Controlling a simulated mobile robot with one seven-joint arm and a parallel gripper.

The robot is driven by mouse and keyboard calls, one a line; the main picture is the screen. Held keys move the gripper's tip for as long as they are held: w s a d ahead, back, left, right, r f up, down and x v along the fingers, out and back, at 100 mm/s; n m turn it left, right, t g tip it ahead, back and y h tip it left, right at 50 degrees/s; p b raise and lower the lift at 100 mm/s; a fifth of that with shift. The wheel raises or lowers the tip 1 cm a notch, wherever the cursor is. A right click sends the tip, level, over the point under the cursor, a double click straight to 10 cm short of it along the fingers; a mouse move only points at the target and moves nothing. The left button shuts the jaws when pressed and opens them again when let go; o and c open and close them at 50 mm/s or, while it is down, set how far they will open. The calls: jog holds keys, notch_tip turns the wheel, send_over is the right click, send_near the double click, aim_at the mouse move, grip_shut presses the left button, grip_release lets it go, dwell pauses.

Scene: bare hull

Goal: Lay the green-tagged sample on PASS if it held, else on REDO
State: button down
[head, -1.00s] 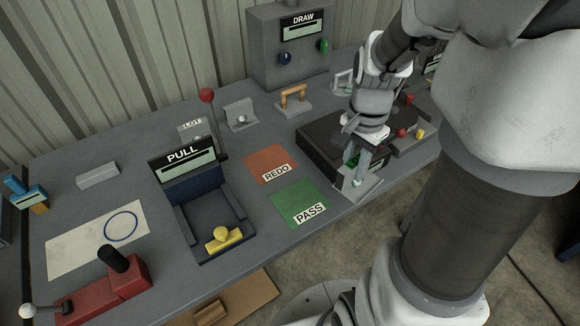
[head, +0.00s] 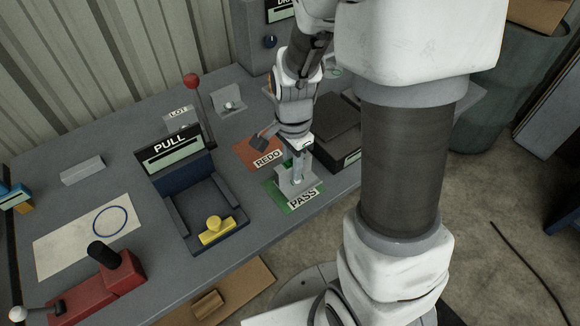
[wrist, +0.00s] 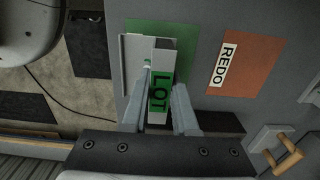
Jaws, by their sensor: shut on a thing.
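My gripper (head: 297,158) points down and is shut on the green-tagged sample (head: 296,187), a grey angled bracket. In the wrist view the gripper (wrist: 162,88) has a finger on each side of the sample (wrist: 132,62), and its green LOT tag (wrist: 160,94) shows between them. The sample is over the green PASS mat (head: 277,197) and covers part of it; I cannot tell whether it touches. The PASS mat also shows in the wrist view (wrist: 187,35). The orange REDO mat (head: 246,151) lies behind it and is empty; it also shows in the wrist view (wrist: 262,68).
The PULL machine (head: 190,185) with a red-knobbed lever and yellow knob stands left of the mats; its readout is not legible. A dark box (head: 333,128) sits close right of my gripper. Another bracket (head: 229,101) stands behind. The table's front edge is near PASS.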

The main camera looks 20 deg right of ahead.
aim_at(296, 191)
jog(key=shift+f, duration=1.85)
jog(key=shift+b, duration=0.3)
jog(key=c, duration=0.7)
grip_release()
jog(key=shift+f, duration=0.1)
notch_tip(296, 191, up, 12)
jog(key=shift+r+p, duration=0.1)
jog(key=shift+p, duration=1.05)
jog(key=shift+s+a+r+n+t, duration=0.15)
jog(key=shift+s+r+n+t, duration=0.8)
jog(key=shift+s+r+n, duration=1.15)
jog(key=shift+s+a+r+n+t, duration=0.15)
jog(key=shift+s+r+n+t, duration=0.75)
jog(key=shift+s+r+n, duration=1.2)
jog(key=shift+s+a+r+n+t, duration=0.15)
jog(key=shift+s+r+n+t, duration=1)
jog(key=shift+r+n, duration=1.7)
